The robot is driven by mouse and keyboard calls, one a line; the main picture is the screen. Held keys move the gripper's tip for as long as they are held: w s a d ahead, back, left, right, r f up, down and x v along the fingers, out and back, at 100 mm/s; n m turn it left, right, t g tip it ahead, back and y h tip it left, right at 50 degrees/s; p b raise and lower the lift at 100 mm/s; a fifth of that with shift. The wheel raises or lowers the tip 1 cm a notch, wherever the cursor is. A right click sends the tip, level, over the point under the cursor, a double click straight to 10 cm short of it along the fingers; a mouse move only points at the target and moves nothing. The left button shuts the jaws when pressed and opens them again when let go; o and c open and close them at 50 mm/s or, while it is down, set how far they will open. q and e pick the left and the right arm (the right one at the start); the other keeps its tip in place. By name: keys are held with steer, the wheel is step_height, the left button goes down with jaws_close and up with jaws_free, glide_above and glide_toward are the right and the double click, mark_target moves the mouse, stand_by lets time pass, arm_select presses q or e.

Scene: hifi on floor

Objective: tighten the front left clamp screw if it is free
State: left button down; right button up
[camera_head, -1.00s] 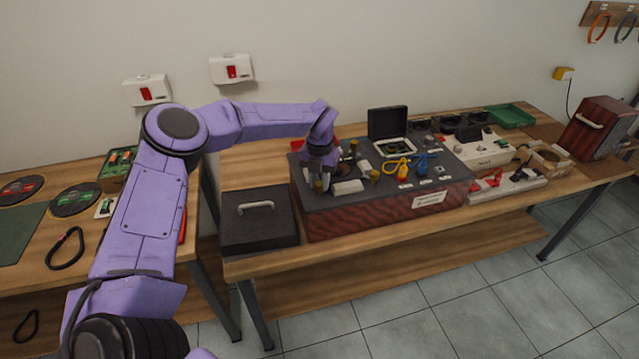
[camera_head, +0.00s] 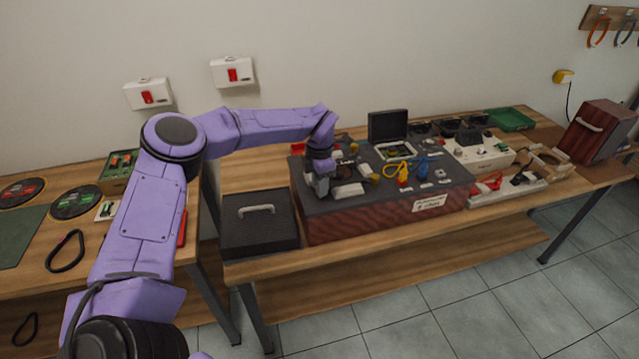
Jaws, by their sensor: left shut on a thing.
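The hi-fi unit (camera_head: 345,220) is a long box with a dark top and a reddish wood front, on the wooden bench. My left gripper (camera_head: 322,190) points down at the front left part of its top. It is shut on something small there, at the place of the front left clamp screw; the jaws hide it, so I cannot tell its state. A pale block (camera_head: 349,190) lies just right of the jaws, and a brass-coloured knob (camera_head: 375,178) stands right of that block. My right gripper is not in view.
A dark lidded box with a handle (camera_head: 259,222) stands close left of the unit. Yellow (camera_head: 397,172) and blue (camera_head: 422,168) leads lie on the unit's top. A white device (camera_head: 482,152) and a green tray (camera_head: 510,118) are farther right.

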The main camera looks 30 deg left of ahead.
arm_select(q)
steer(key=shift+s+f+m, duration=0.1)
steer(key=shift+f+m, duration=0.05)
steer(key=shift+m, duration=0.45)
steer(key=shift+d, duration=0.1)
steer(key=c, duration=0.9)
jaws_free()
step_height(320, 180, up, 10)
steer(key=shift+r+b, duration=0.25)
steer(key=shift+b, duration=0.9)
